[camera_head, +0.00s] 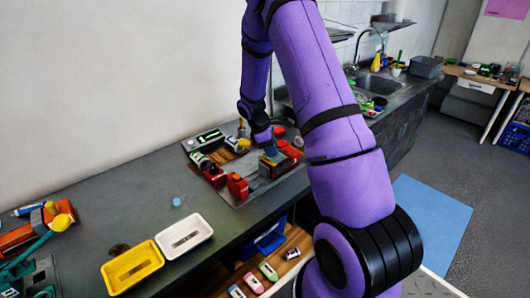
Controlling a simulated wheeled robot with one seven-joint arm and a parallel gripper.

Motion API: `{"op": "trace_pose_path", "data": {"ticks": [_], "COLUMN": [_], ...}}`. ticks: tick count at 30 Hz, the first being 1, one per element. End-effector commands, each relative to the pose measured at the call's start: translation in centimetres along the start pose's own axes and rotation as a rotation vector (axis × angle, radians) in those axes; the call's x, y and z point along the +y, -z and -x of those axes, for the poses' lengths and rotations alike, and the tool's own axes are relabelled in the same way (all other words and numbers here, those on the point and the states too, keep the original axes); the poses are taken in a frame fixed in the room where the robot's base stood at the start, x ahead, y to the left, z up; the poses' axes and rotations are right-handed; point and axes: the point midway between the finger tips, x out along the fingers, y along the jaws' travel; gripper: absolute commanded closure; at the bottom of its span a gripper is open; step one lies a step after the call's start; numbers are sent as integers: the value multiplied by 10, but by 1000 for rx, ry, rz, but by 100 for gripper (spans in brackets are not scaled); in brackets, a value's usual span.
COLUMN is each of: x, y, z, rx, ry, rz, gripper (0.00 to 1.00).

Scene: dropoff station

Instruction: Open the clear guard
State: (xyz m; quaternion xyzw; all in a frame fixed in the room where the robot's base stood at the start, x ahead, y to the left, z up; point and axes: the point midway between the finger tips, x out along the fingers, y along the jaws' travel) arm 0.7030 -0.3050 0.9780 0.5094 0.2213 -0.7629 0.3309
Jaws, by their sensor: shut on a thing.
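My purple arm reaches across the picture to the station on the dark counter. My gripper (270,149) is small in the view, pointing down at a red box with a wooden side (277,165). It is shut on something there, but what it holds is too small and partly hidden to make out. The clear guard does not stand out in this view, and I cannot tell whether it is open or closed. A grey base plate (233,171) lies under the red parts.
Red containers (237,186) stand just left of the box. A white tray (184,236) and a yellow tray (132,267) lie on the counter nearer me. A green-handled tool with a yellow end (61,222) is at far left. The counter between is mostly clear.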

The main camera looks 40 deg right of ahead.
Motion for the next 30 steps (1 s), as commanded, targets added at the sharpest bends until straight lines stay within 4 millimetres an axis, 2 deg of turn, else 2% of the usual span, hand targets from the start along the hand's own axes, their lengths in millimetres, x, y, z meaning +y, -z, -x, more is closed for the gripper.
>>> {"op": "trace_pose_path", "data": {"ticks": [5,6,9,20,23,30], "x": [0,0,0,0,0,0], "y": [1,1,1,1,1,1], "z": [1,1,1,6,17,62], "rx": [1,1,1,1,2,3], "ry": [-2,-2,-2,-2,-4,-5], "rz": [2,2,1,1,0,1], "gripper": [100,64,44,44,44,44]}}
